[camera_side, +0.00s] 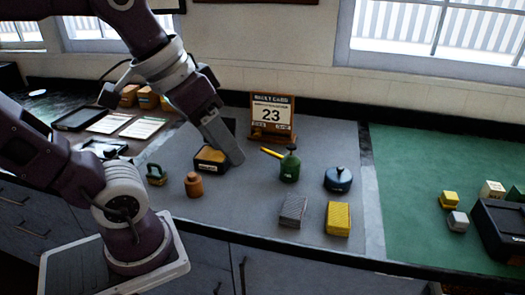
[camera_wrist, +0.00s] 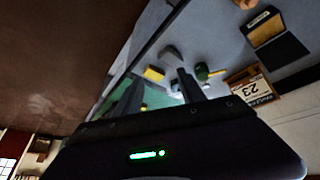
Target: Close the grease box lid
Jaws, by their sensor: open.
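The grease box (camera_side: 210,160), a small dark and yellow box with a label, stands on the grey mat, partly behind my gripper. It also shows at the upper right of the wrist view (camera_wrist: 264,27). Its dark lid (camera_wrist: 281,53) stands open there, folded away from the box body. In the side view the lid (camera_side: 229,124) is mostly hidden behind my gripper. My gripper (camera_side: 232,157) reaches down just right of the box in the side view. In the wrist view its two fingers (camera_wrist: 160,92) are spread apart with nothing between them. Contact with the box cannot be told.
A calendar stand (camera_side: 272,118) is behind the box. A green oil can (camera_side: 289,165) is to the right, a brown jar (camera_side: 193,185) and green padlock-like weight (camera_side: 156,175) in front left. A blue pot (camera_side: 338,179), grey block (camera_side: 293,211) and yellow block (camera_side: 338,219) lie further right.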

